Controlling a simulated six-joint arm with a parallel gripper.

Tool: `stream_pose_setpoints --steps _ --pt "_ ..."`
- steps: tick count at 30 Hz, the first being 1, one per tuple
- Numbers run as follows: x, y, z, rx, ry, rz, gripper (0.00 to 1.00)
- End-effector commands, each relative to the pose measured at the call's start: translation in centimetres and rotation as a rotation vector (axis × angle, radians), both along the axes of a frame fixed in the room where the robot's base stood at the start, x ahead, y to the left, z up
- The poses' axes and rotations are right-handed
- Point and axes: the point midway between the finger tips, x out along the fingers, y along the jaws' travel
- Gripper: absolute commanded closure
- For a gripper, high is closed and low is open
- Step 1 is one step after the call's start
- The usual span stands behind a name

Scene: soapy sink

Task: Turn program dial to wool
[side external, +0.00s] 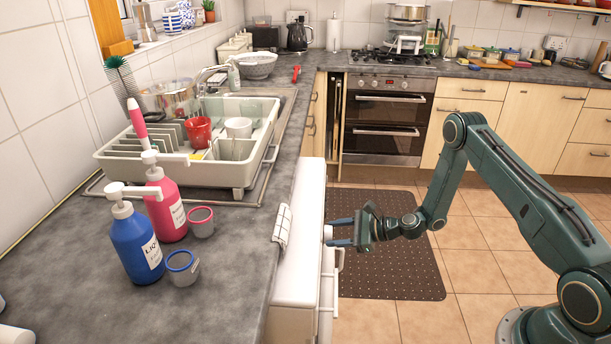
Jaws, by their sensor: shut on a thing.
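The fingers are shut on the dial. The dial's markings, the wool position and the direction it points cannot be seen from this side.
A white handle or door part (338,260) sticks out just below the dial. Blue (136,243) and pink (168,207) bottles stand on the counter (235,290). Open floor with a dark mat (390,270) lies right.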

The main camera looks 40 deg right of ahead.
Motion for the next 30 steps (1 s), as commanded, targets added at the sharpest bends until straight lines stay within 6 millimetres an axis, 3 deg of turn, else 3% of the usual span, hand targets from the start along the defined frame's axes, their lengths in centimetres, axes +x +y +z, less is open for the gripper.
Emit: stream_pose_setpoints --steps 30 --pt "-0.38 0.32 -0.53 -0.401 -0.403 -0.003 0.76"
